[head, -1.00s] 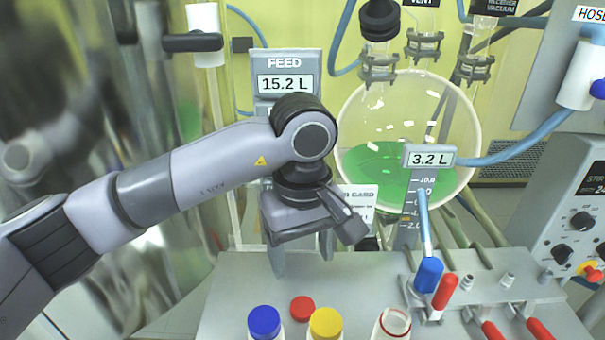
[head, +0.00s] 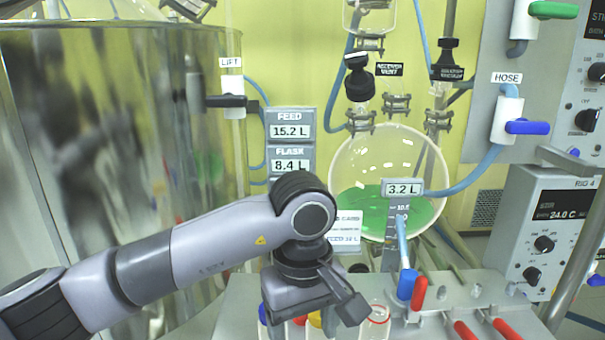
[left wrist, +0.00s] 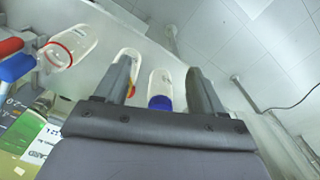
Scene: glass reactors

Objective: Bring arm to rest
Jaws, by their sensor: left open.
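My left gripper (head: 303,322) hangs from the left arm at the lower middle of the head view, in front of a row of bottles. In the left wrist view its two fingers (left wrist: 160,72) stand apart, with nothing clamped between them. How far the fingers are from the bottles is hard to tell. My right gripper is in neither view.
An open bottle with a red ring (head: 379,315) stands right of the gripper. A blue handle (head: 406,284) and red handles are beside it. A round flask with green liquid (head: 370,205) is behind, a large shiny vessel (head: 130,130) at left, and a control box (head: 545,235) at right.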

